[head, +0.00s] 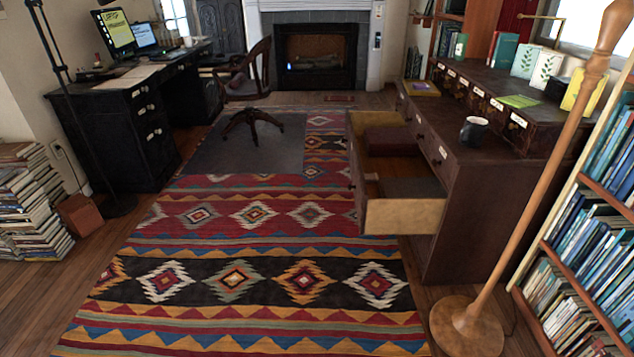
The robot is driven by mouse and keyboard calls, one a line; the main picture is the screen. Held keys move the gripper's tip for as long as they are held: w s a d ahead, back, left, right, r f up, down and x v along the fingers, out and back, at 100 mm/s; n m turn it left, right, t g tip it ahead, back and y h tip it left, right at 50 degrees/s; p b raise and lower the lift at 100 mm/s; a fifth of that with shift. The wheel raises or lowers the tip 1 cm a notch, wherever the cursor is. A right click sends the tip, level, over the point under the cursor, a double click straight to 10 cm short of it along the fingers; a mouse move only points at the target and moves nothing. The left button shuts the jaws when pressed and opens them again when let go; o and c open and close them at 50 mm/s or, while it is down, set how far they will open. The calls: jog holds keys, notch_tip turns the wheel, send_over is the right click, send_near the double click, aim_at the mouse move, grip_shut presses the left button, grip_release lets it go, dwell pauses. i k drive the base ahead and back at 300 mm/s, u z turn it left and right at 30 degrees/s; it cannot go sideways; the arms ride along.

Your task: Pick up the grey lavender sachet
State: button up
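I cannot pick out the grey lavender sachet for certain. The dark wooden cabinet (465,205) on the right has a drawer (404,217) pulled open over the rug. Inside the drawer lie a flat dark grey thing (412,187) near the front end and a dark reddish box-like thing (395,140) further back. The drawer's near wall hides part of its floor. My gripper is not in view.
A dark mug (473,131) and a yellow-edged book (421,89) are on the cabinet. A wooden lamp stand (467,325) and a bookshelf (585,240) stand at the near right. The patterned rug (240,215) is clear. A chair (253,85) and desk (125,120) are at the left.

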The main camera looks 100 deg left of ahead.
aim_at(370, 177)
jog(key=u, duration=3.3)
jog(key=i, duration=1)
jog(key=k, duration=1.3)
jog(key=u, duration=0.05)
